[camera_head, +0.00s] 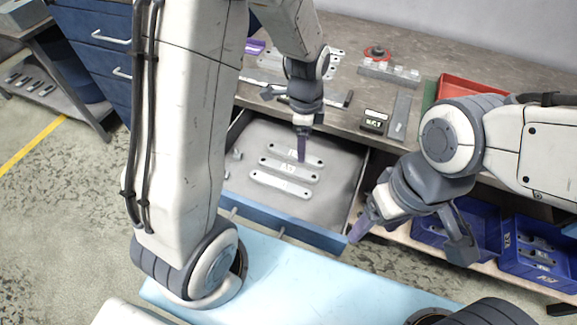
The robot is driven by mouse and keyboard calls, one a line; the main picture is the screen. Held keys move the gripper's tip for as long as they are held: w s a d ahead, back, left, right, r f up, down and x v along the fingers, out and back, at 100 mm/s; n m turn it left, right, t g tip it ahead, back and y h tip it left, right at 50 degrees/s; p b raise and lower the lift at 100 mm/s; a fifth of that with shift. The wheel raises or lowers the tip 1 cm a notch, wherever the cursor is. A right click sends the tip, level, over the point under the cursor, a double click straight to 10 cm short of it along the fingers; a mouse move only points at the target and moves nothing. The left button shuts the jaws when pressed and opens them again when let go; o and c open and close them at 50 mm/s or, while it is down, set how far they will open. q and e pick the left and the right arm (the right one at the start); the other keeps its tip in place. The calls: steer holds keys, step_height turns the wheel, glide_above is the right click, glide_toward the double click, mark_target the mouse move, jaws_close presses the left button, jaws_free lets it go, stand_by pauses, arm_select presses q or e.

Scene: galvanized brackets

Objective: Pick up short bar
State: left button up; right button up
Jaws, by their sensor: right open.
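Several pale flat bars with holes lie in the open drawer (235,192) in the middle. The far bar (312,158) looks a little shorter than the middle bar (275,165) and the near bar (280,184). I cannot tell for sure which is the short bar. My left gripper (301,143) points down over the drawer, with a purple-tipped finger in front of the far bar. Its opening and any contact are unclear. My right gripper (411,240) is open and empty, at the drawer's right front corner, apart from the bars.
The workbench (437,68) behind holds a grey bar (400,117), a small black label block (374,120), a red tray (470,90) and a stepped grey block (388,73). Blue bins (540,265) stand on the shelf at right. A light-blue surface (290,285) is in front.

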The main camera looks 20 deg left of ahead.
arm_select(q)
steer(key=m+b, duration=0.1)
steer(key=m, duration=0.1)
glide_above(288, 168)
step_height(288, 168, down, 7)
steer(key=f, duration=0.4)
steer(key=shift+s, duration=0.3)
steer(key=shift+w+f, duration=0.2)
steer(key=shift+f, duration=1.35)
steer(key=shift+w+f, duration=0.15)
steer(key=shift+f, duration=1.4)
jaws_close()
